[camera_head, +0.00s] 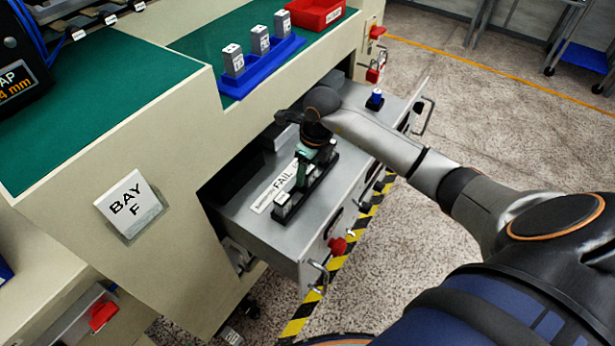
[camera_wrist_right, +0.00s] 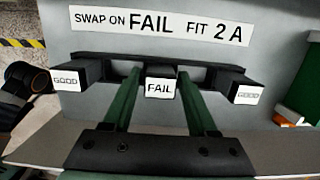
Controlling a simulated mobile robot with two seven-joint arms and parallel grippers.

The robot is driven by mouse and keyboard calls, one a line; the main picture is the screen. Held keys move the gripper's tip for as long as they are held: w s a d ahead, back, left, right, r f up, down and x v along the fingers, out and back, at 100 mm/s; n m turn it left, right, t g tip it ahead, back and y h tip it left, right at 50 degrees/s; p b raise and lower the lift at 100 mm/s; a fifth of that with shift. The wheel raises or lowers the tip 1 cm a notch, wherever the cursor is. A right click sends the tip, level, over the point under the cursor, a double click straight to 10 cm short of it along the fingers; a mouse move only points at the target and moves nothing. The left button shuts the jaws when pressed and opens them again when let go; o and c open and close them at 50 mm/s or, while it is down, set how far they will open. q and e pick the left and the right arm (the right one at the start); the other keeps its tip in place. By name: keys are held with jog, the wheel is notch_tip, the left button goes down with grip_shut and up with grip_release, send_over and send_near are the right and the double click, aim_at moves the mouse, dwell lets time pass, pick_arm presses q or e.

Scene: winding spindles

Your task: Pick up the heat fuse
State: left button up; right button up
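A black holder (camera_wrist_right: 222,76) stands in the open drawer and carries three small blocks. The middle block (camera_wrist_right: 159,86) reads FAIL; the left block (camera_wrist_right: 65,80) reads GOOD, and the right block (camera_wrist_right: 248,94) has a blurred label. No block is marked as a heat fuse in words I can read. My right gripper (camera_wrist_right: 160,72) is open, its two green fingers on either side of the FAIL block with gaps between. In the head view my right gripper (camera_head: 305,168) is low over the holder (camera_head: 318,186) and hides part of it. My left gripper is not in view.
A label (camera_head: 276,187) beside the holder reads SWAP ON FAIL FIT 2 A in the wrist view. The drawer top (camera_head: 250,228) is bare at the front. A blue tray (camera_head: 262,72) with three grey blocks and a red bin (camera_head: 316,14) stand on the green bench.

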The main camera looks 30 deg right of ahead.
grip_shut()
jog(key=shift+r, duration=0.15)
dwell(0.4)
